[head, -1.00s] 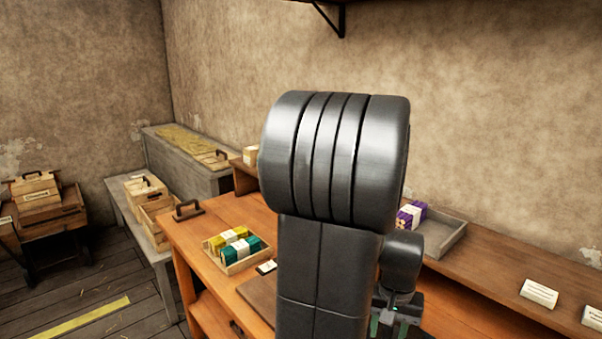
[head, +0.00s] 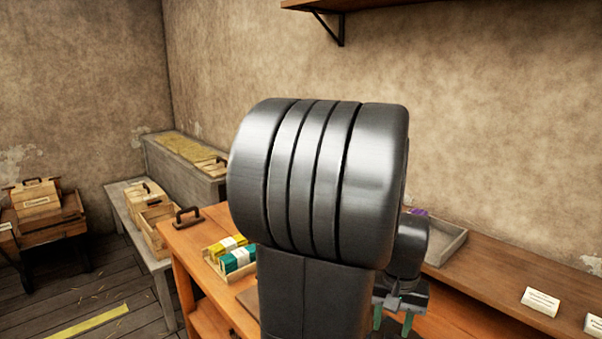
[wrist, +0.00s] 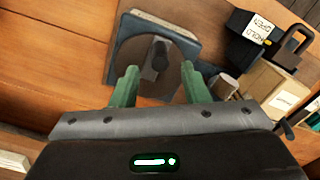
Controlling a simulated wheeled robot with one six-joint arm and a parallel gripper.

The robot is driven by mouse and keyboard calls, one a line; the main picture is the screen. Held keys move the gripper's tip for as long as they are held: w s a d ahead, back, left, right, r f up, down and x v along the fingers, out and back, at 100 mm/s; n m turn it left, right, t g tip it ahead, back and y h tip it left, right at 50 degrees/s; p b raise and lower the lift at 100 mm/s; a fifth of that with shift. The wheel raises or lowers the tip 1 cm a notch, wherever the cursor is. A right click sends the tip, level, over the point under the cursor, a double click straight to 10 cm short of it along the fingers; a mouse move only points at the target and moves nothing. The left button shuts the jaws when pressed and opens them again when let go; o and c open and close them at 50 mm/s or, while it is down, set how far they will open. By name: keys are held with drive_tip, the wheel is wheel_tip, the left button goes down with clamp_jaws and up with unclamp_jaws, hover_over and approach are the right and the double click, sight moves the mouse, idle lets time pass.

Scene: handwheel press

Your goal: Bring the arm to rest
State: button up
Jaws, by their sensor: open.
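My gripper (head: 393,322) shows at the lower right of my arm in the head view, partly cut off by the frame's bottom edge. In the wrist view my gripper (wrist: 157,88) has its two green fingers spread apart with nothing between them. Beyond the fingers is a dark round disc with a knob (wrist: 152,65) on a blue-grey square base, below on the wooden bench. My own arm hides much of the bench in the head view.
A tray with yellow and teal packets (head: 230,254) is on the bench's left. A grey tray (head: 443,240) stands on the raised shelf behind, with white cards (head: 540,302) to the right.

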sight(388, 333)
wheel_tip(388, 333, down, 7)
drive_tip(key=shift+r, duration=0.1)
drive_tip(key=shift+w+r+m, duration=0.15)
drive_tip(key=shift+w+m, duration=0.05)
drive_tip(key=shift+m, duration=0.2)
drive_tip(key=shift+w+a+m, duration=0.2)
drive_tip(key=shift+m, duration=0.5)
drive_tip(key=shift+w+a+m, duration=0.15)
drive_tip(key=shift+w+m, duration=0.05)
drive_tip(key=shift+m, duration=0.5)
drive_tip(key=shift+r, duration=0.1)
